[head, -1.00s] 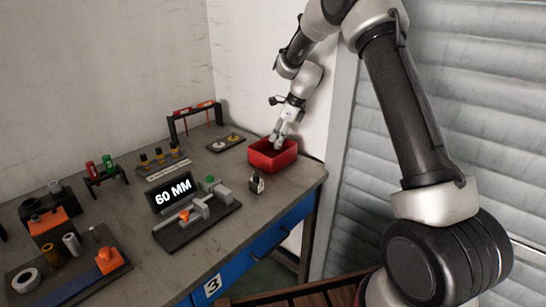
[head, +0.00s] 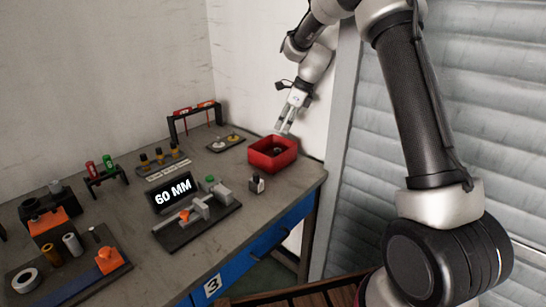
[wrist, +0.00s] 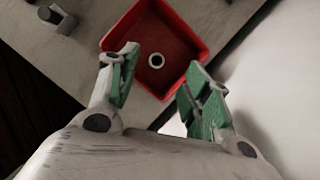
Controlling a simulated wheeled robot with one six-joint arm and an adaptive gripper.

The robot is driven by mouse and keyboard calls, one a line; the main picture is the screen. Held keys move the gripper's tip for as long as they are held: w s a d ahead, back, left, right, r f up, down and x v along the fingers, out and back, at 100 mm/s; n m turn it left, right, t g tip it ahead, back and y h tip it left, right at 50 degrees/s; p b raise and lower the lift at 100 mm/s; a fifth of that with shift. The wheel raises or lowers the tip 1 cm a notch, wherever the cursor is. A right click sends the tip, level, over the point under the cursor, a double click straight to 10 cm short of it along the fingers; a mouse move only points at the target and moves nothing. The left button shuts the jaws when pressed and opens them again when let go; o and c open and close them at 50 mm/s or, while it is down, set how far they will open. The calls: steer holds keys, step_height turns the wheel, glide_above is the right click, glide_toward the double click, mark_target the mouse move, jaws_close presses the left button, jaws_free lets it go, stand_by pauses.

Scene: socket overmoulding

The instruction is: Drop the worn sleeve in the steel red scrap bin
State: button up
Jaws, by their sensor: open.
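The red scrap bin (head: 272,154) stands at the right end of the bench, near the wall. It also shows in the wrist view (wrist: 184,20). A small ring-shaped sleeve (wrist: 156,60) with a pale rim and dark hollow lies on the bin's floor. In the head view the sleeve (head: 279,149) is only a small shape inside the bin. My gripper (head: 286,129) is above the bin's far right side, apart from it. In the wrist view my gripper (wrist: 160,75) has its green-padded fingers spread, with nothing held between them.
A small dark and silver block (head: 257,184) stands in front of the bin. A gauge with a 60 MM display (head: 174,192) sits mid-bench. A plate with small parts (head: 225,142) lies left of the bin, beside a dark rack (head: 194,118). The wall is close behind.

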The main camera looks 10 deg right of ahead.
steer(key=v, duration=0.6)
steer(key=shift+d+r, duration=0.1)
steer(key=s+d+f+n+g+h, duration=0.1)
steer(key=s+d+f+n+g, duration=0.15)
steer(key=s+n, duration=0.7)
steer(key=s+d+r+n+t+h, duration=0.1)
steer(key=s+d+r+n, duration=0.1)
steer(key=s, duration=0.8)
steer(key=s+d+r+n+t+h, duration=0.1)
steer(key=s+r+n, duration=0.4)
steer(key=s, duration=0.6)
steer(key=s+d+r+n+t+h, duration=0.1)
steer(key=s+d+r+n+t, duration=0.2)
steer(key=s, duration=0.8)
steer(key=d+n, duration=0.2)
steer(key=n, duration=0.1)
steer(key=shift+r+n, duration=0.2)
steer(key=shift+n, duration=0.15)
